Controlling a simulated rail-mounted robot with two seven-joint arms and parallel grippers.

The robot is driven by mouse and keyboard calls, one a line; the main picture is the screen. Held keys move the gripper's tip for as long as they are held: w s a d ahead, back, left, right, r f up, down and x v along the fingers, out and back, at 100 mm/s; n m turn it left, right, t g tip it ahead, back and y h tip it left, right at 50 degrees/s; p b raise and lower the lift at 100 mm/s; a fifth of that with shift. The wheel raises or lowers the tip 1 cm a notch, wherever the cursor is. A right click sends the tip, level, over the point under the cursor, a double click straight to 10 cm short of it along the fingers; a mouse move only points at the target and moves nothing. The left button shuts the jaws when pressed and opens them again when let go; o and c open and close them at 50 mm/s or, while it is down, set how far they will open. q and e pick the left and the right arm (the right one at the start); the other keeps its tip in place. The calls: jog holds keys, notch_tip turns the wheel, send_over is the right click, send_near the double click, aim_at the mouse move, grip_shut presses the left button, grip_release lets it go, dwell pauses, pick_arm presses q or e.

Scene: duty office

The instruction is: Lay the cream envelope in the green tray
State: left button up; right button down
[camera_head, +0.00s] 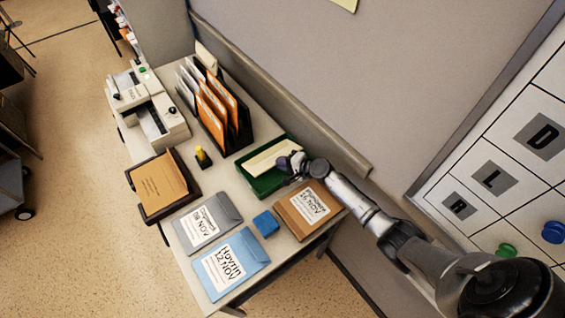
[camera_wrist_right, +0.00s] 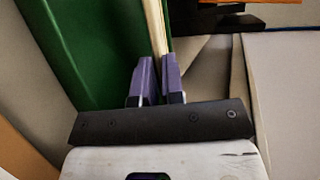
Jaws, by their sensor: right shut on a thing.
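The cream envelope (camera_head: 266,159) shows over the green tray (camera_head: 266,184) in the head view. My right gripper (camera_head: 286,162) is at the envelope's right end, shut on it. In the right wrist view, the two purple-grey fingers (camera_wrist_right: 158,88) pinch the envelope (camera_wrist_right: 156,25), seen as a thin cream edge. The green tray (camera_wrist_right: 75,50) fills the left side there. I cannot tell whether the envelope touches the tray's floor. My left gripper is in neither view.
A brown envelope (camera_head: 309,208), a blue one (camera_head: 228,265) and a grey one (camera_head: 206,224) lie on the table near a blue block (camera_head: 266,223). A file rack (camera_head: 239,139) stands behind the tray. A wall panel rises close beside the table's right edge.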

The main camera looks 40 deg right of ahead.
jog(key=c, duration=1.1)
grip_release()
jog(key=shift+c, duration=0.2)
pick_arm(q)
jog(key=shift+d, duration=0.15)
